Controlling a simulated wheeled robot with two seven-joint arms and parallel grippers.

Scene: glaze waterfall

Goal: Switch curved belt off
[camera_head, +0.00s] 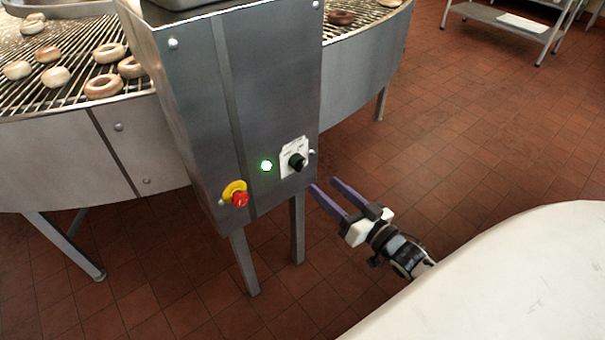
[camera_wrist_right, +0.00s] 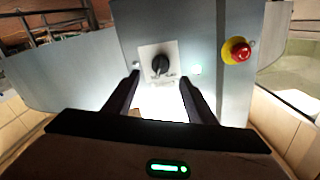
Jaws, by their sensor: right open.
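The curved belt (camera_head: 60,95) is a wire conveyor with doughnuts on it, at the upper left of the head view. A grey metal control box (camera_head: 270,60) stands in front of it. On the box's face are a black rotary switch (camera_head: 297,160) on a white plate, a lit green lamp (camera_head: 266,166) and a red emergency button (camera_head: 239,198) on yellow. My right gripper (camera_head: 325,194) is open and empty, just below and right of the switch. In the right wrist view the switch (camera_wrist_right: 161,64) lies ahead, above and between the fingertips. My left gripper is out of view.
The box stands on metal legs (camera_head: 297,230). A white rounded surface (camera_head: 510,280) fills the lower right of the head view. A steel table (camera_head: 505,20) stands at the upper right. The red tiled floor (camera_head: 470,125) between is clear.

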